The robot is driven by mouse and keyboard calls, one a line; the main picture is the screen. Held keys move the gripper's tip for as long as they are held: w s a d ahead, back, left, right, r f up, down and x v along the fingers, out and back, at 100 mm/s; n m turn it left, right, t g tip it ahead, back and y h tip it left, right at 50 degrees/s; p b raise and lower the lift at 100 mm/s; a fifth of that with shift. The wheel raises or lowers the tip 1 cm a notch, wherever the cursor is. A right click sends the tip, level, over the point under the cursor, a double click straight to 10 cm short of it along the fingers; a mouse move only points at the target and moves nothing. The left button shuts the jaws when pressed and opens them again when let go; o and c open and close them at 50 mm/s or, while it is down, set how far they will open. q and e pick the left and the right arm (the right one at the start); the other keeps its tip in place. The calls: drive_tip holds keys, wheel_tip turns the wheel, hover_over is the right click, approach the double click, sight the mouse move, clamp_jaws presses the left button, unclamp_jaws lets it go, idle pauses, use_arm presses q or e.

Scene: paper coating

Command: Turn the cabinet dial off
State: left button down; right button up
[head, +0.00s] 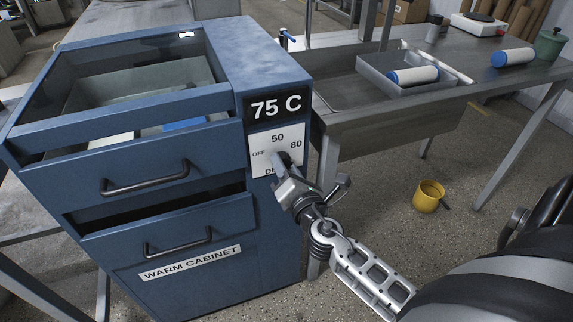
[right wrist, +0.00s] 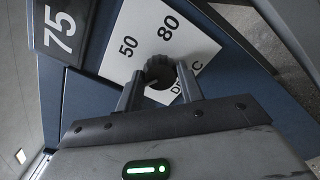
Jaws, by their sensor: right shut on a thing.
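The blue warm cabinet (head: 215,265) stands at the left in the head view. Its display (head: 276,106) reads 75 C. Below it, a white dial plate (head: 289,140) shows OFF, 50, 80 and partly covered lettering at the bottom. The dark round dial (right wrist: 159,69) sits between the fingers of my right gripper (right wrist: 160,88) in the right wrist view, and the fingers are shut on it. In the head view the right gripper (head: 286,172) covers most of the dial. I cannot tell where its pointer aims. My left gripper is not in view.
The cabinet's upper drawer (head: 150,165) and lower drawer (head: 175,225) have handles, with dark gaps above them. A steel table (head: 440,107) at the right holds a tray (head: 375,88) with a blue-and-white roll.

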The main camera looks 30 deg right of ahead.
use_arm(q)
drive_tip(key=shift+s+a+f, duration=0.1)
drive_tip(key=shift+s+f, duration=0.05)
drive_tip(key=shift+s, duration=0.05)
use_arm(e)
drive_tip(key=shift+r+n, duration=0.1)
drive_tip(key=shift+n, duration=1)
use_arm(q)
drive_tip(key=shift+p, duration=0.3)
use_arm(e)
drive_tip(key=o, duration=1)
use_arm(q)
drive_tip(key=b, duration=0.2)
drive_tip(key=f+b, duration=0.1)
drive_tip(key=b, duration=0.1)
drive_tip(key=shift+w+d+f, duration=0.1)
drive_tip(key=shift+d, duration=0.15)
use_arm(e)
drive_tip(key=v, duration=1.5)
drive_tip(key=shift+s, duration=0.45)
